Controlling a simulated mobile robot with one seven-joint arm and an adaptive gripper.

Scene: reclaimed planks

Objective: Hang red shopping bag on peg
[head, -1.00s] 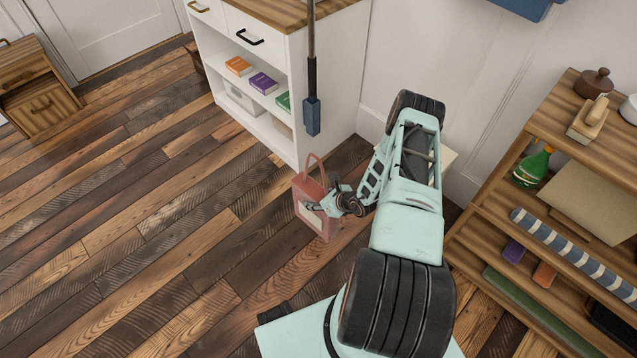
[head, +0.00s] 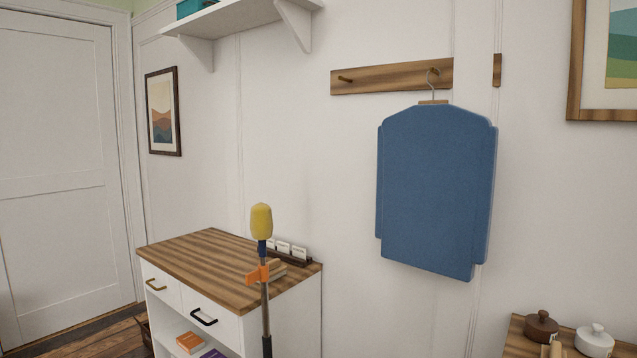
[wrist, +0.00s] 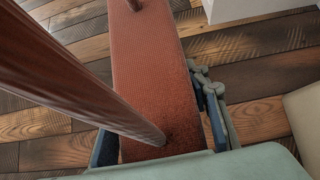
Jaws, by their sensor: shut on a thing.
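In the wrist view, the red shopping bag (wrist: 150,60) is between the two fingers of my gripper (wrist: 160,128), which is shut on it. The bag's red handle (wrist: 85,80) crosses the left of that view, close to the camera. In the head view, a wooden peg board (head: 390,78) is on the white wall. Its left peg (head: 345,79) is bare. Its right peg (head: 434,71) carries a hanger with a blue garment (head: 437,190). My gripper and the bag are outside the head view.
A white cabinet with a wooden top (head: 215,262) stands at lower left below the board. A pole with a yellow head (head: 261,222) rises in front of it. A shelf with lidded pots (head: 541,326) is at lower right. A wall shelf (head: 240,20) is above left.

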